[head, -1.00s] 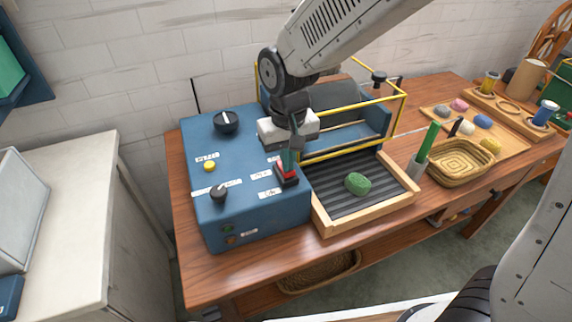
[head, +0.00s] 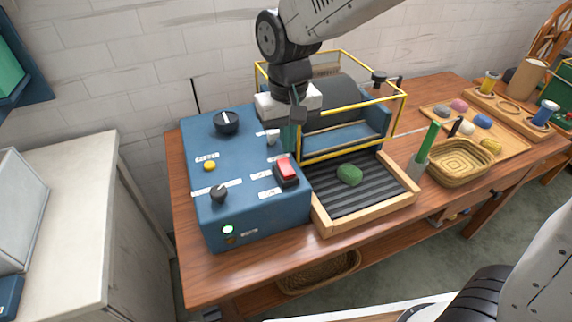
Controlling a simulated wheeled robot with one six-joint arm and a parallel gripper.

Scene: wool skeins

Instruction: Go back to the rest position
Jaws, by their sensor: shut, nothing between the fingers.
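My gripper (head: 293,138) is shut and empty. It hangs pointing down above the back right part of the blue control box (head: 238,195), behind and above the red rocker switch (head: 287,169). A gap shows between the fingertips and the red switch. The box also carries black knobs, a yellow button (head: 209,166) and a green lamp (head: 228,229) that is lit. A green wool skein (head: 349,174) lies on the black ribbed bed of the wooden-framed tray (head: 399,198) right of the box.
A yellow guard frame (head: 372,144) surrounds a dark roller behind the tray, close to my gripper's right. A green marker stands in a holder beside a woven basket (head: 459,171). A board of coloured skeins (head: 505,150) lies at the right. The wall is behind.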

